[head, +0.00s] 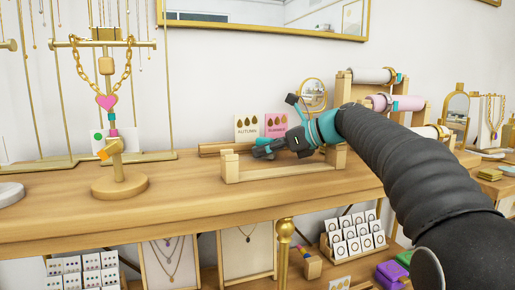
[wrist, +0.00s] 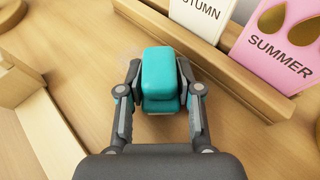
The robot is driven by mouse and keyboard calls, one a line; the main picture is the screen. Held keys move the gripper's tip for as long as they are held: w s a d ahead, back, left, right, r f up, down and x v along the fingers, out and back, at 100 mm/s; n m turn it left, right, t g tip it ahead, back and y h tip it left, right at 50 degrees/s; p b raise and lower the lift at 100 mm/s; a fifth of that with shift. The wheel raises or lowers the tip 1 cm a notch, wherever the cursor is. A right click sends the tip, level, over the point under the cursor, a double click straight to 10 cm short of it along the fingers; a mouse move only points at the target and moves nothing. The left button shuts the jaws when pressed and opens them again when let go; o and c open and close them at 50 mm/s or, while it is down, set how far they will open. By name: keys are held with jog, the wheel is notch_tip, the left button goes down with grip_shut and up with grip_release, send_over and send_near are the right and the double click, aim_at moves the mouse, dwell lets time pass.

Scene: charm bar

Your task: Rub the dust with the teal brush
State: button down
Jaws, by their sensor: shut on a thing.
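My gripper (head: 268,148) reaches over the wooden counter (head: 200,215), between a low wooden rack and a card holder. In the wrist view my gripper (wrist: 159,70) is shut on the teal brush (wrist: 162,78), with one finger on each side of its block-shaped body. The brush's underside is hidden, so I cannot tell whether it touches the counter. A faint pale smudge, perhaps the dust (wrist: 122,58), shows on the wood just left of the brush's far end.
The low wooden rack (head: 285,174) stands in front of my gripper. A wooden card holder (wrist: 215,62) with the Autumn card (head: 247,127) and Summer card (head: 276,125) stands close behind. A necklace stand (head: 120,187) is at left, bangle rolls (head: 372,76) at right. Bare counter lies between rack and necklace stand.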

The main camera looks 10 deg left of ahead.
aim_at(251, 159)
jog(key=shift+w+d+f, duration=0.6)
jog(key=shift+w+d, duration=0.15)
jog(key=shift+w, duration=0.05)
jog(key=shift+r, duration=0.1)
jog(key=shift+s+a, duration=0.1)
jog(key=shift+a, duration=0.1)
jog(key=shift+s+r, duration=0.2)
jog(key=shift+s, duration=0.5)
jog(key=shift+s+a, duration=0.1)
jog(key=shift+s, duration=0.05)
jog(key=a, duration=0.1)
jog(key=s+a, duration=0.1)
jog(key=a, duration=0.2)
jog(key=shift+s+a, duration=0.1)
jog(key=shift+s, duration=0.15)
jog(key=shift+s+a+r, duration=0.1)
jog(key=shift+s+a, duration=0.3)
jog(key=shift+a, duration=0.3)
jog(key=shift+s+a+r, duration=0.15)
jog(key=shift+s+a, duration=0.3)
jog(key=shift+a, duration=0.25)
jog(key=shift+s+a+r, duration=0.1)
jog(key=shift+s+a, duration=0.3)
jog(key=shift+a, duration=0.3)
